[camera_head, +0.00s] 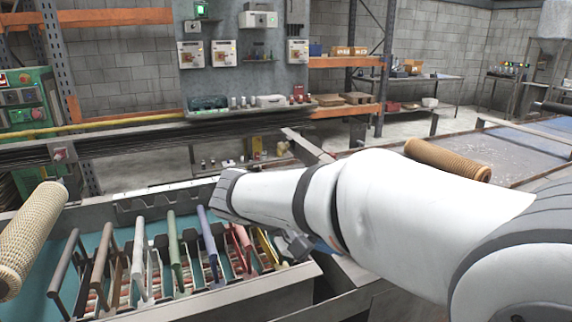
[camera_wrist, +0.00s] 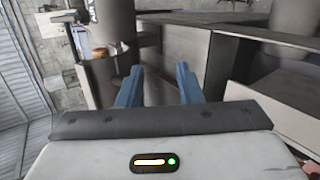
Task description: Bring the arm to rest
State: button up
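My gripper (camera_wrist: 157,82) shows in the wrist view with two blue fingers standing apart. Nothing is between them; behind the gap are grey machine panels. In the head view my white arm reaches in from the right across the middle. Its far end hangs over the right side of a rack (camera_head: 262,303) with several coloured handles. The gripper there is mostly hidden behind my arm, with a small grey part showing near the yellow handle (camera_head: 268,246). I cannot tell whether it touches the rack.
A beige mesh tube (camera_head: 30,235) stands tilted at the far left. A dark rail (camera_head: 110,145) runs behind the rack. Shelves and wall boxes are farther back.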

jog(key=s+d+m+y+p, duration=0.4)
jog(key=s+y+p, duration=0.6)
jog(key=s, duration=0.1)
jog(key=shift+s+d+y, duration=0.15)
jog(key=shift+s+y, duration=0.25)
jog(key=shift+f, duration=0.1)
dwell(1.1)
